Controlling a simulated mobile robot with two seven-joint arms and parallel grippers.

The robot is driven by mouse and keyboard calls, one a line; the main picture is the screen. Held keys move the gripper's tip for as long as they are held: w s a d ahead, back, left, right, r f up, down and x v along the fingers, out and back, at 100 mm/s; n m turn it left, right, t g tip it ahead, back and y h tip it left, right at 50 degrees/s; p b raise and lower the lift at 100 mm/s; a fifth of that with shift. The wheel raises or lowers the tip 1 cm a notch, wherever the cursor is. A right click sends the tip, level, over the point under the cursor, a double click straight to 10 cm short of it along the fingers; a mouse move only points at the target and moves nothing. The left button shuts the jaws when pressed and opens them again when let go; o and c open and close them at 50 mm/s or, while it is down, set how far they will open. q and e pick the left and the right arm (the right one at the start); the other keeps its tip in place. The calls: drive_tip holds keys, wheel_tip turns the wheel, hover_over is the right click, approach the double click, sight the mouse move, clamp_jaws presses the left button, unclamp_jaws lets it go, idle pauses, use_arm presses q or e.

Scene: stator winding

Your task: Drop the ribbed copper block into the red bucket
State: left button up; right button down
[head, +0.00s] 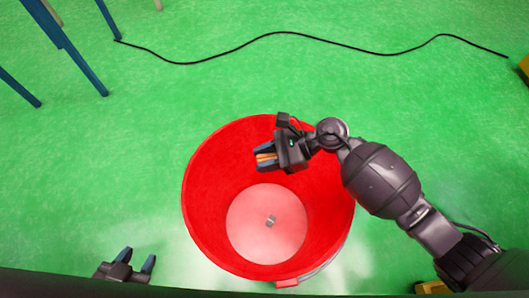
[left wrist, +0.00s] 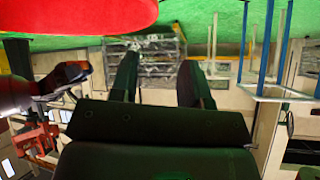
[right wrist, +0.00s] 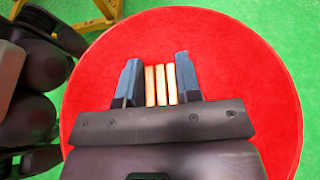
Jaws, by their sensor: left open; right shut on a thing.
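The red bucket (head: 205,190) stands on the green floor, seen from above in the head view. My right gripper (head: 264,157) is over the bucket's opening, shut on the ribbed copper block (head: 266,160). In the right wrist view the block (right wrist: 160,85) shows as several copper ribs between the two fingers, with the red bucket (right wrist: 240,70) below. A small grey metal piece (head: 270,221) lies on the bucket's bottom. My left gripper (head: 136,262) is open and empty at the lower left, outside the bucket. The left wrist view shows its spread fingers (left wrist: 158,80) with nothing between them.
A black cable (head: 280,34) runs across the floor behind the bucket. Blue legs of a stand (head: 75,50) are at the upper left. Yellow items show at the right edge. The floor around the bucket is mostly clear.

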drive_tip(key=shift+f, duration=0.5)
use_arm(q)
drive_tip(key=b, duration=0.1)
drive_tip(key=w+b, duration=0.1)
drive_tip(key=shift+d+f+m+t+b, duration=0.15)
drive_tip(key=shift+d+m+t+b, duration=0.15)
drive_tip(key=shift+b, duration=0.1)
use_arm(e)
wheel_tip(320, 180, down, 5)
drive_tip(key=shift+r, duration=0.15)
use_arm(q)
drive_tip(key=shift+s, duration=0.1)
drive_tip(key=shift+a, duration=0.1)
use_arm(e)
drive_tip(key=c, duration=0.7)
unclamp_jaws()
use_arm(q)
drive_tip(key=shift+s, duration=0.1)
use_arm(e)
drive_tip(key=shift+d, duration=0.1)
